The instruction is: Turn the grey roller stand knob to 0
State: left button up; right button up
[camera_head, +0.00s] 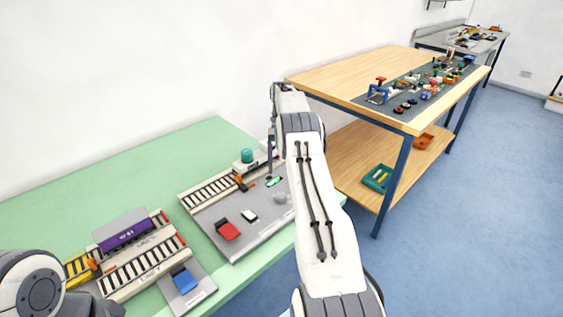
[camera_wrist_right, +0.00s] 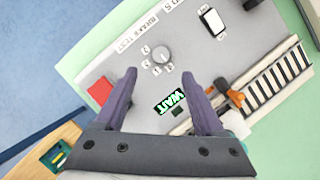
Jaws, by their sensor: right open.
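The grey roller stand knob (camera_wrist_right: 161,53) is a round dial on a grey panel (camera_wrist_right: 125,55), with small number labels around one side. In the right wrist view it lies beyond the fingertips, apart from them; I cannot read its setting for sure. In the head view the knob (camera_head: 281,198) sits near the right end of the panel, beside my forearm. My right gripper (camera_wrist_right: 165,88) is open and empty, its purple fingers spread above the panel. In the head view one of its fingers (camera_head: 270,152) shows beyond the knob, partly hidden by my arm. My left gripper is out of view.
A green and black WAIT sign (camera_wrist_right: 171,101) lies near the fingers. A red block (camera_head: 228,230), a white switch (camera_head: 249,215) and a track (camera_head: 210,192) share the panel. A purple wagon (camera_head: 124,231) stands left. A wooden table (camera_head: 350,75) stands behind right.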

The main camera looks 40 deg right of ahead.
jog(key=shift+v, duration=0.85)
jog(key=w+a+r+n+h, duration=0.15)
jog(key=a+r, duration=0.25)
jog(key=a, duration=0.5)
jog(key=w+a+r+n, duration=0.2)
jog(key=a+r+n, duration=0.15)
jog(key=a, duration=0.55)
jog(key=s+a+r+n+t, duration=0.1)
jog(key=s+a+r, duration=0.15)
jog(key=a, duration=0.45)
jog(key=s+a+r+n+t, duration=0.1)
jog(key=s+a+r+n, duration=0.1)
jog(key=s+a, duration=0.35)
jog(key=s+a+r+n, duration=0.1)
jog(key=s+a+n, duration=0.2)
jog(key=s+a, duration=0.75)
jog(key=s+f+n, duration=0.2)
jog(key=s, duration=0.6)
jog(key=s+f+n+t, duration=0.1)
jog(key=s+n, duration=0.1)
jog(key=s, duration=0.6)
jog(key=shift+s+a+f, duration=0.15)
jog(key=shift+s+f, duration=0.25)
